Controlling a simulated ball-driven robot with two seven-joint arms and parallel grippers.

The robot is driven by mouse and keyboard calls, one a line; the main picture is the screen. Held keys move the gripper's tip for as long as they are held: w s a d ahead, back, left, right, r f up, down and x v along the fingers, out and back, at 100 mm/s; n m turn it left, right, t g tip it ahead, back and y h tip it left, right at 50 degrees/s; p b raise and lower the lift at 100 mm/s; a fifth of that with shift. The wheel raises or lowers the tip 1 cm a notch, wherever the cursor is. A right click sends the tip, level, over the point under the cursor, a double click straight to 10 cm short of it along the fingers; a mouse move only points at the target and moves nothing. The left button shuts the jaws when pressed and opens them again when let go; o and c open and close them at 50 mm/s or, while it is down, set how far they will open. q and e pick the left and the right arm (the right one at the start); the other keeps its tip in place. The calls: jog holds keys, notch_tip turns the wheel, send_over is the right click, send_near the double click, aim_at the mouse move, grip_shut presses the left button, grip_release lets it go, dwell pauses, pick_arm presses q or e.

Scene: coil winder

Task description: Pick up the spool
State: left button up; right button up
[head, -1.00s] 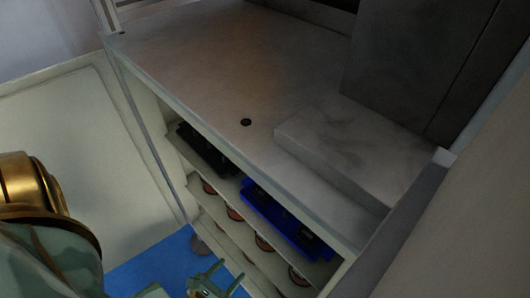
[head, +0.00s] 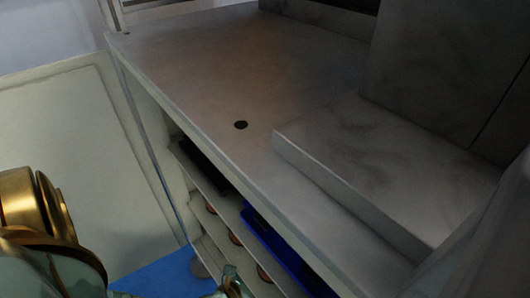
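Several copper-coloured round ends, which look like spools, show on the lower shelf under the counter. One spool (head: 234,238) is near the middle of the row, and another (head: 263,273) is nearer the bottom edge. They are partly hidden by the shelf above and lie in shadow. My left gripper (head: 232,283) shows only as a small pale green part at the bottom edge, in front of and below the shelf. The frame cuts it off, so its opening and anything in it are hidden. My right gripper is not in view.
A blue bin (head: 275,243) and a dark tray (head: 203,163) sit on the upper shelf. A blue floor area (head: 165,278) lies below.

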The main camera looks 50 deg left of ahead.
pick_arm(q)
grip_shut()
dwell(1.4)
jog(key=shift+w, duration=0.1)
